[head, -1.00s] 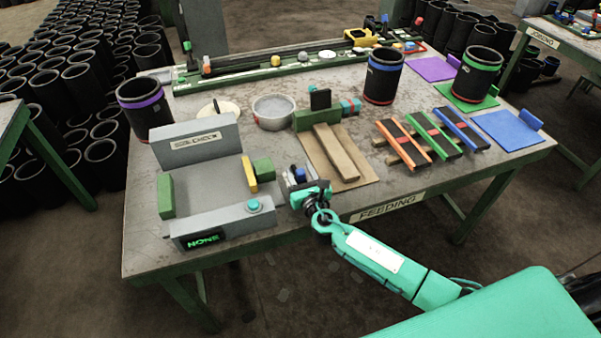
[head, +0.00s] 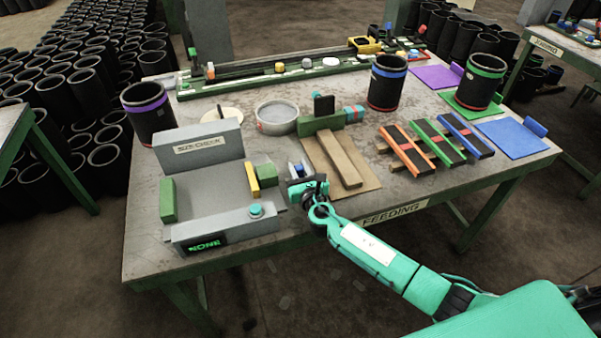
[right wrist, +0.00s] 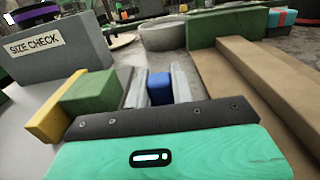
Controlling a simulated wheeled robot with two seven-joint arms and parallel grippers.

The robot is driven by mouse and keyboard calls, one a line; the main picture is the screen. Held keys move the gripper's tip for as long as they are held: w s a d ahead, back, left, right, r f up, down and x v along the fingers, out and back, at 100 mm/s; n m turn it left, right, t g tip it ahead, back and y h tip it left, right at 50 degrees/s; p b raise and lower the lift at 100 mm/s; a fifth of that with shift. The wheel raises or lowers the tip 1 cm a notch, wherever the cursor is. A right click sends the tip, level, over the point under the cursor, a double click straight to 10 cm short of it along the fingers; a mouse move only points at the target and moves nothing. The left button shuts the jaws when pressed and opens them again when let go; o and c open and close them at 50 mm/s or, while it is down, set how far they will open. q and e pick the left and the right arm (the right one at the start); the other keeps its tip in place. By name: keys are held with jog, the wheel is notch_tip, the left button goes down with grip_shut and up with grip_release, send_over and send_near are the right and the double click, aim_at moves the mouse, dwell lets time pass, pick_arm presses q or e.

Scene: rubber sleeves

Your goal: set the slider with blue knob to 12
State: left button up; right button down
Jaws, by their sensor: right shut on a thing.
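The grey size check stand (head: 219,220) is at the table's front left. It carries a green block (head: 167,200) on its left, and a yellow plate (head: 253,180) with a green block (head: 266,175) on its right. Its display (head: 205,243) reads NONE. My right gripper (head: 297,171) is just right of these, pointing away over the table. In the right wrist view its two grey fingers stand either side of a blue knob (right wrist: 160,88), and it is shut on it. The knob's base and any scale numbers are hidden. My left gripper is not in view.
A brown board with a wooden bar (head: 338,157) lies close right of the gripper. A round metal dish (head: 277,118) stands behind. Orange, green and blue striped bars (head: 436,143) and several black sleeves (head: 388,84) are further right and back. A long rail with knobs runs along the back.

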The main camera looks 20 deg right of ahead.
jog(key=shift+w+d+r, duration=0.1)
jog(key=shift+r, duration=0.1)
jog(key=c, duration=1.5)
grip_release()
jog(key=o, duration=0.3)
jog(key=shift+w+f, duration=0.15)
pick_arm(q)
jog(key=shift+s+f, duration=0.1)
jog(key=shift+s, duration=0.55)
pick_arm(e)
jog(key=s+b, duration=0.1)
jog(key=s, duration=1.1)
jog(key=shift+s+d+f, duration=0.1)
jog(key=shift+s, duration=0.85)
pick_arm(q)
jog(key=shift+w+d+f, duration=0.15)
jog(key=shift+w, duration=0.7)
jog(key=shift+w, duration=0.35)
